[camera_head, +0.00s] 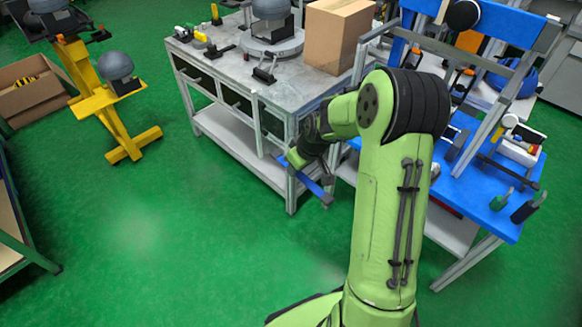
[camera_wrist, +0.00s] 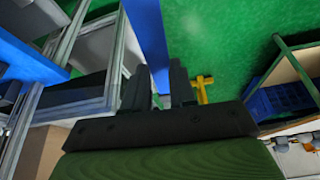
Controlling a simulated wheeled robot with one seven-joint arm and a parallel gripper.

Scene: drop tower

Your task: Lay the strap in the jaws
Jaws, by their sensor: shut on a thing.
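A long, flat blue strap (camera_head: 317,191) is held in my gripper (camera_head: 297,161), off the floor in front of the grey workbench's near corner. It slopes down to the right in the head view. In the wrist view the strap (camera_wrist: 148,38) runs from the top edge down to between the dark fingers of my gripper (camera_wrist: 159,88), which are shut on it. Its held part is mostly hidden by the fingers. I cannot make out for certain which thing is the jaws; dark clamp-like parts (camera_head: 265,73) stand on the grey bench.
The grey workbench (camera_head: 225,70) carries a cardboard box (camera_head: 338,35), a round base with a grey dome (camera_head: 272,40) and small tools. A blue bench (camera_head: 480,190) with tools stands right of my arm. A yellow stand (camera_head: 93,103) is at left. The green floor between is clear.

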